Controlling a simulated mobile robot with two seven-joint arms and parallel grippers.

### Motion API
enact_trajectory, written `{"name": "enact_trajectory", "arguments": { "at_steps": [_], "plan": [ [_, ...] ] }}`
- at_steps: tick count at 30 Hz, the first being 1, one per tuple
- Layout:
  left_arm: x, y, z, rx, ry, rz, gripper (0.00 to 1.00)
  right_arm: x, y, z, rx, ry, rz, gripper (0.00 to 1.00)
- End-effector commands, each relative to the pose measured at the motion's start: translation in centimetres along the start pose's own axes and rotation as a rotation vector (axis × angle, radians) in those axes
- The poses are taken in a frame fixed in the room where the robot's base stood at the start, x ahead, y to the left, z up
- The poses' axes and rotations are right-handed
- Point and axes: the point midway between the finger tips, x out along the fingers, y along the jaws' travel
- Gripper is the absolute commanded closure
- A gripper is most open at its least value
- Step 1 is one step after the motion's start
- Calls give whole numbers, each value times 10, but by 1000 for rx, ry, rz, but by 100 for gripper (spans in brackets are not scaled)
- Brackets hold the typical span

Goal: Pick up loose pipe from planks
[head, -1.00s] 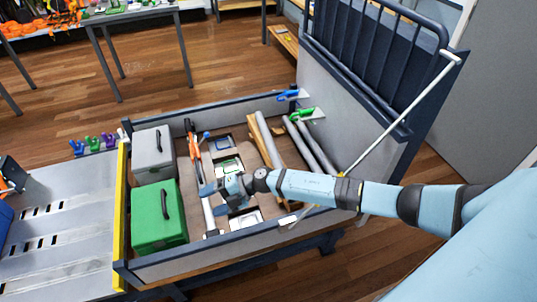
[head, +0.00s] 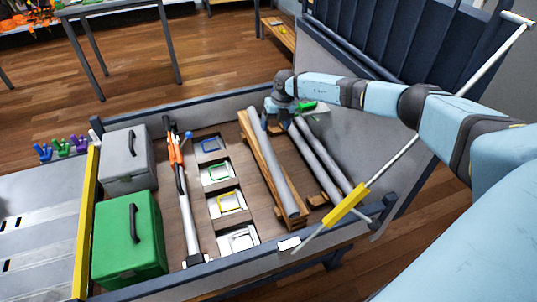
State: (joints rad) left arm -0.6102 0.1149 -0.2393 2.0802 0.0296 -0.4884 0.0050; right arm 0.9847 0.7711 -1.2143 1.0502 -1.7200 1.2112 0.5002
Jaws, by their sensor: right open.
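A long grey pipe (head: 273,165) lies lengthwise along the wooden planks (head: 256,160) in the open bed. Two more grey pipes (head: 327,165) lie side by side to the right of the planks. My right gripper (head: 272,120) is open at the far end of the planks, by the upper end of the pipe. It partly hides the far pipe ends, and I cannot tell whether it touches any pipe. My left gripper is not in view.
A green case (head: 129,245), a grey case (head: 127,160) and an orange-and-white tool (head: 182,190) fill the bed's left. Several recessed slots (head: 217,173) lie mid-bed. A white bar with a yellow sleeve (head: 346,204) slants across the right side.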

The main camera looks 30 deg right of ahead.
Motion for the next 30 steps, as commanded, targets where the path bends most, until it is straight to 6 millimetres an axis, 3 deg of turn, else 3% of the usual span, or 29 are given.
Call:
{"name": "enact_trajectory", "arguments": {
  "at_steps": [3,9,16,20,30],
  "plan": [
    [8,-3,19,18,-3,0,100,26,-1,0,0,1,0,26],
    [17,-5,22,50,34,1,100,63,-1,0,-1,0,2,26],
    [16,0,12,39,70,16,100,79,0,0,-1,-1,3,26],
    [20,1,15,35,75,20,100,86,0,1,-1,0,2,26],
    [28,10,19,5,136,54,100,127,-3,5,0,0,2,26]
  ]
}}
